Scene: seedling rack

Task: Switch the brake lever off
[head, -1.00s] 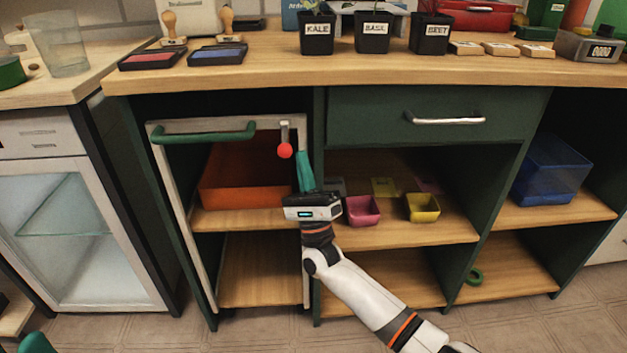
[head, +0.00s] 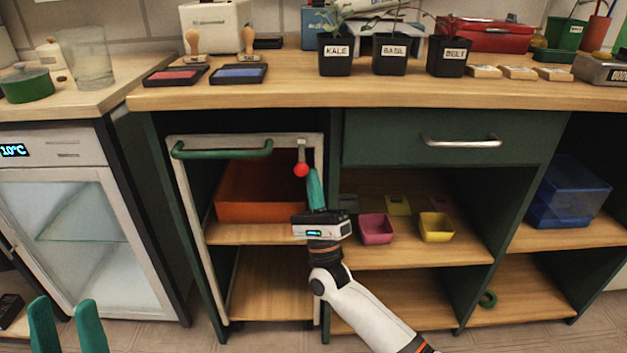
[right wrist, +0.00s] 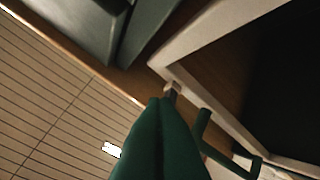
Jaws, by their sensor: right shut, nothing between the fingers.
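The brake lever (head: 302,160) is a short grey stem with a red ball at its end. It hangs down from the top bar of the light frame with the green handle (head: 222,150). My right gripper (head: 314,172) is shut and empty, its fingertips pointing up just right of the red ball; I cannot tell whether they touch it. In the right wrist view the shut fingers (right wrist: 165,105) hide the ball, and a small grey piece of the lever (right wrist: 171,89) shows beyond their tips. My left gripper (head: 64,303) is open and empty at the lower left.
The frame stands before a bay with an orange bin (head: 262,212). A drawer with a metal handle (head: 462,142) is to the right, above a pink bin (head: 376,228) and a yellow bin (head: 436,227). Potted seedlings (head: 390,55) stand on the worktop (head: 300,93).

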